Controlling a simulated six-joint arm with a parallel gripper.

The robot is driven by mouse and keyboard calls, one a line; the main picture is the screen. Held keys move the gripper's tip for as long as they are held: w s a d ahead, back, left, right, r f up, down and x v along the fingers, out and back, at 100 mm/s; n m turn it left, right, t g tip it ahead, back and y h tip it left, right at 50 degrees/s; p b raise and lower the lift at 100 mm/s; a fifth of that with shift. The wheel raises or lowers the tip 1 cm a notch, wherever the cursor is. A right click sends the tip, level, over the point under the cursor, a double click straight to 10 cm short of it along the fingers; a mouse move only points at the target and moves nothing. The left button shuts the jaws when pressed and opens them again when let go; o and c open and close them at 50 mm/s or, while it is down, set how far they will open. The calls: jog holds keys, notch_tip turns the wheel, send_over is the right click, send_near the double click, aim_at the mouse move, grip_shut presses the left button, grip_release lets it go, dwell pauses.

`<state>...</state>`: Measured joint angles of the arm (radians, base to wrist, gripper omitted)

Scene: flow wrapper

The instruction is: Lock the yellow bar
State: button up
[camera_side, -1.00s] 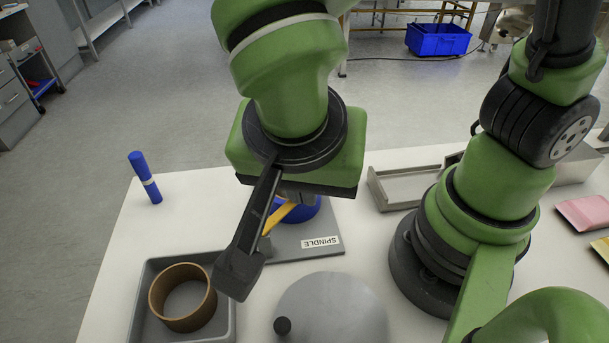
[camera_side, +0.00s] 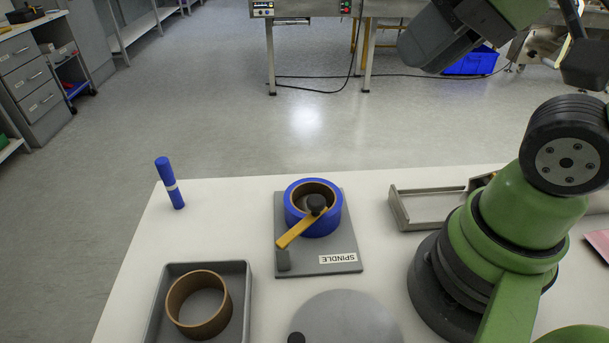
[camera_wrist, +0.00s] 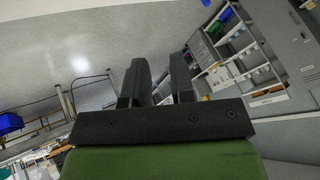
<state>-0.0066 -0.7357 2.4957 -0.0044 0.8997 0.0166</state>
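The yellow bar (camera_side: 298,231) is pinned under a black knob (camera_side: 316,204) at the centre of the spindle. It lies across the blue tape roll (camera_side: 299,217), and its free end points to the lower left. My gripper, partly in view at the top right of the side view, is high and well away from the bar. In the wrist view my gripper (camera_wrist: 160,68) has its two fingers apart with nothing between them.
A grey tray (camera_side: 248,300) holding a brown ring (camera_side: 176,312) is at the front left. A blue cylinder (camera_side: 170,184) stands at the back left. A round grey disc (camera_side: 350,318) is at the front. An open grey holder (camera_side: 398,208) lies right of the spindle.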

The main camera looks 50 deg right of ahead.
jog(key=o, duration=0.3)
jog(key=shift+w+f+g, duration=0.1)
jog(key=shift+w+g, duration=0.2)
jog(key=shift+w, duration=0.05)
jog(key=shift+o, duration=1.2)
jog(key=w+a+f+g, duration=0.2)
jog(key=w+f+g, duration=0.1)
jog(key=w+f, duration=0.2)
jog(key=shift+w+g+h, duration=0.4)
jog(key=shift+w, duration=0.05)
jog(key=g+h, duration=0.1)
jog(key=g, duration=0.2)
send_over(316, 199)
notch_tip(316, 199, down, 8)
notch_tip(316, 199, down, 9)
jog(key=shift+f, duration=0.1)
jog(key=shift+c, duration=0.5)
